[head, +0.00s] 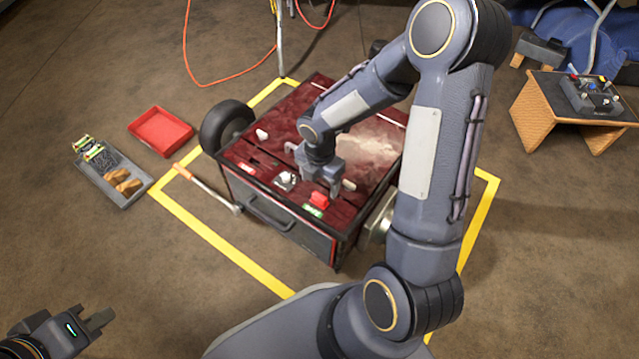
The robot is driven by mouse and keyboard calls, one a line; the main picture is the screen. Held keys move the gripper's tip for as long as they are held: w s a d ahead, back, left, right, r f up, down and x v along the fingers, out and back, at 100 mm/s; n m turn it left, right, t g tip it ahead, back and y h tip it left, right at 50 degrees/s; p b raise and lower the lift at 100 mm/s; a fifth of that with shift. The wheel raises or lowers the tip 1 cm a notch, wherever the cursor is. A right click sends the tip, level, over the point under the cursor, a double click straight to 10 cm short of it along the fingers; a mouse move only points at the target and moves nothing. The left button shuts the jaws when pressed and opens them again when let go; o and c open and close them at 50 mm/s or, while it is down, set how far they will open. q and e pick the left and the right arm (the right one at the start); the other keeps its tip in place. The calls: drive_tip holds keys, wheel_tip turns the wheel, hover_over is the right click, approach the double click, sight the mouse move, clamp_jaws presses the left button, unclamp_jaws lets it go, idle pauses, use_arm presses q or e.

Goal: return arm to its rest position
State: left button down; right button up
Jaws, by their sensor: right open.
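My right arm reaches in from the lower right over a dark red wheeled box (270,135). Its gripper (320,190) points down just above the box's top near the front edge. The gripper is open, and I see nothing held between its fingers. A red block (319,199) and a green-and-white piece (312,211) lie close to its fingertips. My left gripper (92,318) is at the bottom left over bare floor, apart from everything. Its fingers look spread and empty. My right arm hides part of the box's right side.
A red tray (160,131) and a grey tray (112,183) with several items stand left of the box. A lever-like bar (207,187) lies beside it. Yellow tape (220,243) frames the box. A wooden stand (545,105) is at right.

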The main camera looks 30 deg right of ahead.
drive_tip(key=shift+r, duration=0.25)
idle(0.3)
drive_tip(key=s+a+r+m+t+y, duration=0.2)
drive_tip(key=s+r+m+t, duration=0.1)
drive_tip(key=s+r+m, duration=0.65)
drive_tip(key=s+a+r+m+t+y, duration=0.25)
drive_tip(key=s+r+m, duration=0.45)
drive_tip(key=r+m, duration=0.6)
wheel_tip(320, 180, up, 32)
drive_tip(key=m+p, duration=0.2)
drive_tip(key=p, duration=3.2)
drive_tip(key=shift+s+d+h+p, duration=0.2)
drive_tip(key=shift+h+p, duration=0.1)
drive_tip(key=shift+h, duration=0.05)
